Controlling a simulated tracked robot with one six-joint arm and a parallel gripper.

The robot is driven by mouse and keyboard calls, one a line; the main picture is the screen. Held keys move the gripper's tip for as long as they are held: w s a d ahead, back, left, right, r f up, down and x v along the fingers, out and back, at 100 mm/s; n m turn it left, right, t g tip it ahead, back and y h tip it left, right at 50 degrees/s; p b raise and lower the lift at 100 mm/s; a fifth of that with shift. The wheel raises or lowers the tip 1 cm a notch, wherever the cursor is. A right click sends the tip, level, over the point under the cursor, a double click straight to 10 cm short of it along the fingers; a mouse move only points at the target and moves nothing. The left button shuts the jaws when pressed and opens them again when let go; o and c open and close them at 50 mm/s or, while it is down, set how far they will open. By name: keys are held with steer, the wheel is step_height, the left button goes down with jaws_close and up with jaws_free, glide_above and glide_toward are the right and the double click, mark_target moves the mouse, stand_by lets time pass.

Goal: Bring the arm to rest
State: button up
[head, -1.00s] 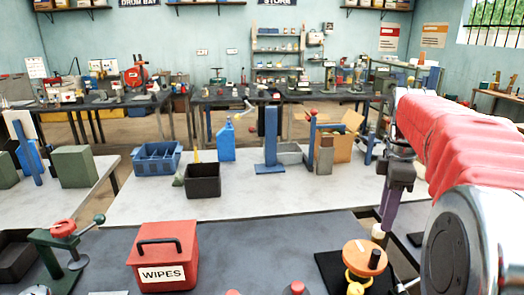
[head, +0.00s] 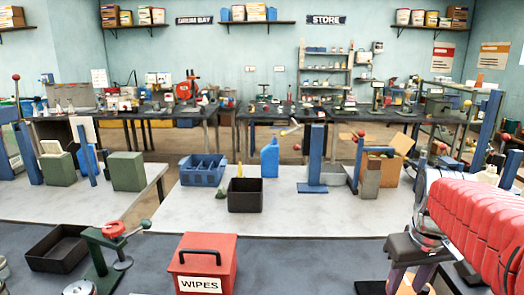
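My arm in its red sleeve (head: 482,232) comes in at the right edge of the head view. My gripper (head: 402,278) hangs at its end in the lower right, over the near dark bench. Its dark grey body and the tops of its parts show. The picture's bottom edge hides its tips, so I cannot tell whether it is open or shut. I see nothing held in it.
The near bench carries a red WIPES box (head: 203,262), a green clamp-like device (head: 103,250) and a black tray (head: 58,248). The pale bench behind holds a blue crate (head: 202,170), a black bin (head: 245,196), a blue jug (head: 270,158) and a blue stand (head: 313,165).

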steer(key=s+a+t, duration=0.1)
steer(key=s+a, duration=0.4)
steer(key=a, duration=0.3)
steer(key=s+a+f+t, duration=0.1)
steer(key=s+a+t, duration=0.1)
steer(key=s+a, duration=0.4)
steer(key=shift+a+f+t+y, duration=0.3)
steer(key=shift+a+y, duration=0.1)
steer(key=shift+a, duration=0.6)
